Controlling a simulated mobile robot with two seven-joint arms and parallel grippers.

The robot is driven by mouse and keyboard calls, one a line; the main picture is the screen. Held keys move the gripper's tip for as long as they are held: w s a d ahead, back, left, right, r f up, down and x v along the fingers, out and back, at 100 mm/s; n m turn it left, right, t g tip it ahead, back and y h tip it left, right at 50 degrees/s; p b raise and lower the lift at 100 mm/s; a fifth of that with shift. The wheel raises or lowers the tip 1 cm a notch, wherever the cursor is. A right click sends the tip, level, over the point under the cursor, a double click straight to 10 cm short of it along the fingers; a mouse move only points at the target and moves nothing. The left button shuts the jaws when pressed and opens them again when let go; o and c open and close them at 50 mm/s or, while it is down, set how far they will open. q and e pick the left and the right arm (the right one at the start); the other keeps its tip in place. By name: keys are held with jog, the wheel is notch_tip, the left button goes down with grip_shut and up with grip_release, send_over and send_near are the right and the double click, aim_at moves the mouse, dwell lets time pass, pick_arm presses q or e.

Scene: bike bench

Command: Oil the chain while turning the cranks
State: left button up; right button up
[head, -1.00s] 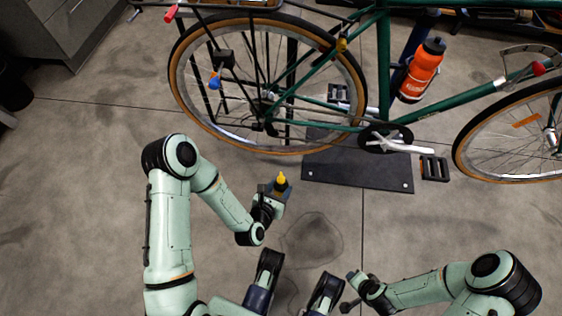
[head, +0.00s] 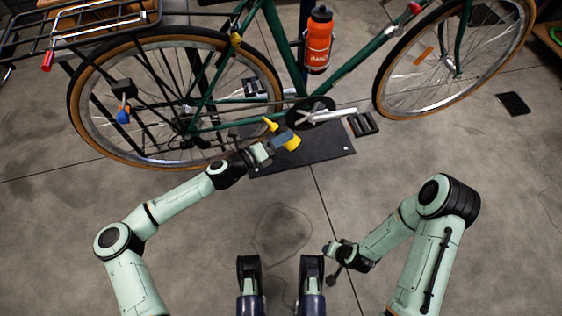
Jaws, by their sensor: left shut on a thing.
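The green bicycle (head: 350,69) stands on a dark base plate (head: 322,151). Its dark chainring (head: 301,104), silver crank (head: 330,115) and near pedal (head: 364,124) show right of the middle. The thin chain runs back toward the rear hub and is hard to make out. My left gripper (head: 279,141) is shut on a yellow oil bottle (head: 291,143). The bottle is tilted, its nozzle pointing up and left, close below the chain run in the picture; contact cannot be told. My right gripper (head: 333,261) is low at the front, apart from the bicycle, its fingers spread and empty.
The rear wheel (head: 178,100) stands left of my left gripper, with a rack (head: 100,22) above it. An orange water bottle (head: 318,42) is on the frame. A small dark mat (head: 513,103) lies at right. The floor in front is clear.

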pick_arm(q)
jog(key=shift+w+a+r+n, duration=0.15)
jog(key=shift+w+a+r, duration=0.2)
jog(key=shift+r, duration=0.2)
jog(key=shift+w+a+r+n, duration=0.15)
jog(key=shift+w+a+r, duration=0.05)
jog(key=shift+a+r, duration=0.25)
pick_arm(e)
jog(key=o, duration=0.4)
jog(key=shift+c, duration=0.2)
pick_arm(q)
jog(key=w+a+f+n+t+h, duration=0.1)
jog(key=w+a+n, duration=0.2)
jog(key=a, duration=0.5)
jog(key=shift+w+f+n+h, duration=0.3)
jog(key=shift+w+n, duration=0.1)
jog(key=shift+w, duration=0.4)
pick_arm(e)
jog(key=shift+o, duration=0.2)
jog(key=shift+w, duration=0.1)
